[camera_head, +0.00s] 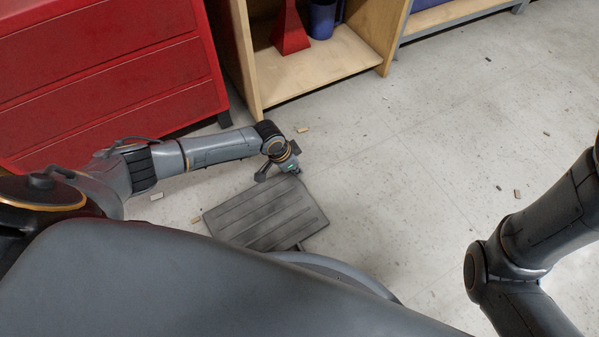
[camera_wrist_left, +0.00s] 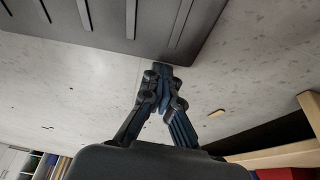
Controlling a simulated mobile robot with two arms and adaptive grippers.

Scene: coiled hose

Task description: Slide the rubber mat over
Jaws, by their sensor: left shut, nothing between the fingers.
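The rubber mat (camera_head: 262,216) is a dark grey, ribbed rectangle lying on the floor in front of my base in the head view. In the left wrist view the mat (camera_wrist_left: 112,20) fills the upper left, its straight edge near the fingertips. My left gripper (camera_head: 291,169) is at the mat's far edge, low to the floor. In the left wrist view its fingertips (camera_wrist_left: 164,70) meet, with nothing between them. They are right at the mat's edge; I cannot tell if they press on it. My right gripper is out of view; only part of the right arm shows.
A red drawer cabinet (camera_head: 105,80) stands at the left. A wooden shelf unit (camera_head: 318,72) holding a red object (camera_head: 291,30) and a blue container (camera_head: 322,20) stands behind. Small debris bits (camera_head: 517,194) lie scattered. The concrete floor (camera_head: 420,160) right of the mat is mostly clear.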

